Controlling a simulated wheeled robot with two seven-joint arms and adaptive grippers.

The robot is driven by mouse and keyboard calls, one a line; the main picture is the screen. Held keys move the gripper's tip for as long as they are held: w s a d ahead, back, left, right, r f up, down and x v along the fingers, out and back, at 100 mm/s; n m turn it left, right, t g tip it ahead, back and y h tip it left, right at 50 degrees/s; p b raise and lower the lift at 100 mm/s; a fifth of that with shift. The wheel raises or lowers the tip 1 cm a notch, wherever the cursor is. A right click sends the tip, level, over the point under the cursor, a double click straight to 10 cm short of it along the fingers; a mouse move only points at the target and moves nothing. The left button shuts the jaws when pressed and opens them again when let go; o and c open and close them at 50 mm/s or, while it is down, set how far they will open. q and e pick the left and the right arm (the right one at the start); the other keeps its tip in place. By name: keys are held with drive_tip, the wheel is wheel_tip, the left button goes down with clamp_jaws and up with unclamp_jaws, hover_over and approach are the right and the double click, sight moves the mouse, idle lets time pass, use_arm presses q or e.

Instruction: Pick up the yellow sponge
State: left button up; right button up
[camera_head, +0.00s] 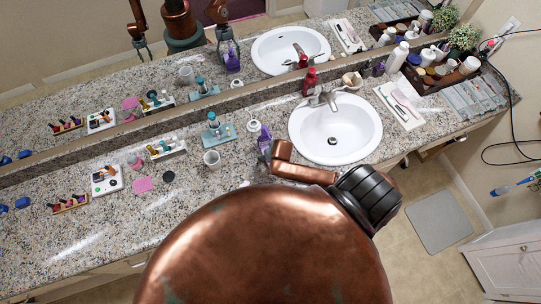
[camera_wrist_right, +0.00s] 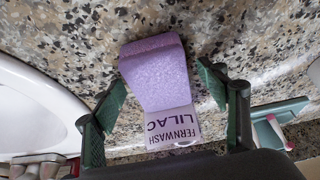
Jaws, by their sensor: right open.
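I cannot make out a yellow sponge in either view. A small cream-tan item (camera_head: 352,79) stands behind the sink, too small to identify. My right gripper (camera_wrist_right: 162,78) is open in the wrist view, with its green fingers on either side of a purple bottle (camera_wrist_right: 155,72) labelled FERNWASH LILAC. Gaps show between the fingers and the bottle. The purple bottle also stands left of the sink in the head view (camera_head: 264,139). There my copper arm hides most of the right gripper. My left gripper is not directly in view; two grippers show in the mirror.
A white sink (camera_head: 335,137) and faucet take the middle right. A red bottle (camera_head: 309,83) stands behind it. A white cup (camera_head: 211,159), a blue tray (camera_head: 219,134) and a pink item (camera_head: 142,184) lie left. A dark crate (camera_head: 440,75) holds several bottles.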

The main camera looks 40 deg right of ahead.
drive_tip(key=shift+c, duration=0.2)
drive_tip(key=c, duration=0.8)
drive_tip(key=shift+r, duration=0.5)
wheel_tip(320, 180, up, 7)
drive_tip(key=shift+f, duration=0.1)
drive_tip(key=s+a+b, duration=0.2)
drive_tip(key=s+a, duration=0.2)
drive_tip(key=s, duration=1.3)
drive_tip(key=shift+s+a+f+b, duration=0.2)
drive_tip(key=shift+s+b, duration=0.05)
drive_tip(key=shift+b, duration=0.1)
